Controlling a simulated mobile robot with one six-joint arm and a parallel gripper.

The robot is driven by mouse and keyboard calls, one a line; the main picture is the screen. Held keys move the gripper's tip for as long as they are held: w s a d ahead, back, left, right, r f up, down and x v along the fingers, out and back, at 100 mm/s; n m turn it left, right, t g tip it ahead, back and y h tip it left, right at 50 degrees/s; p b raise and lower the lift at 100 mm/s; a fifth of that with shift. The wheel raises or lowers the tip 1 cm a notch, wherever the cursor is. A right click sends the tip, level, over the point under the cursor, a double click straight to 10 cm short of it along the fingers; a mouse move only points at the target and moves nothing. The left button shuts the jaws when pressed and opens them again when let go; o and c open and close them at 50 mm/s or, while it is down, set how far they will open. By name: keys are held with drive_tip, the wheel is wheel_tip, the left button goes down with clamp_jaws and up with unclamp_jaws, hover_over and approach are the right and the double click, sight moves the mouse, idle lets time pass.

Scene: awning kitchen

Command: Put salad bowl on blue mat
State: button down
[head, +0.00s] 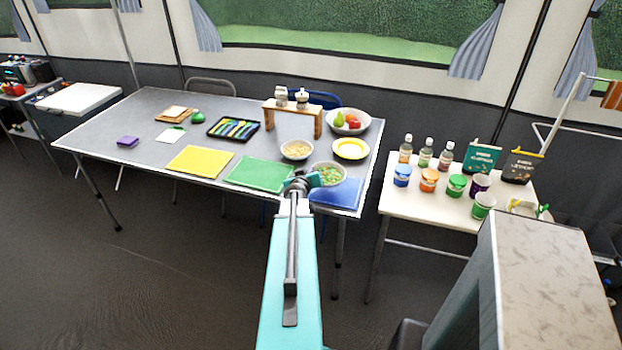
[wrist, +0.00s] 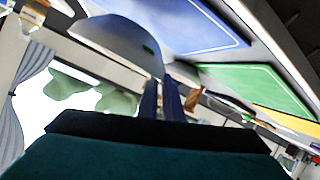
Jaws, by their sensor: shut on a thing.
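The salad bowl (head: 328,174), pale grey with green salad, is at the front right of the grey table. My gripper (head: 303,182) is at its left side, shut on its rim. In the wrist view the two dark fingers (wrist: 161,98) meet the edge of the bowl (wrist: 115,40). The blue mat (head: 341,196) lies at the table's front right corner, and it also shows in the wrist view (wrist: 200,25). In the head view the bowl overlaps the mat's back left part. I cannot tell whether the bowl touches the mat.
The green mat (head: 260,174) and yellow mat (head: 200,161) lie to the left. A bowl of pale food (head: 297,149), a yellow plate (head: 351,148) and a fruit bowl (head: 349,122) stand behind. A white side table (head: 420,205) with jars and bottles stands to the right.

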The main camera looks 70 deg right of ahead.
drive_tip(key=shift+s+d+p, duration=0.1)
drive_tip(key=shift+d+p, duration=0.2)
drive_tip(key=shift+d, duration=0.2)
drive_tip(key=shift+s+d+f, duration=0.1)
drive_tip(key=shift+d+f, duration=0.1)
drive_tip(key=shift+a+f+b, duration=0.1)
drive_tip(key=shift+f+b, duration=0.35)
drive_tip(key=shift+f, duration=1.15)
drive_tip(key=c, duration=1.9)
unclamp_jaws()
drive_tip(key=shift+a, duration=0.15)
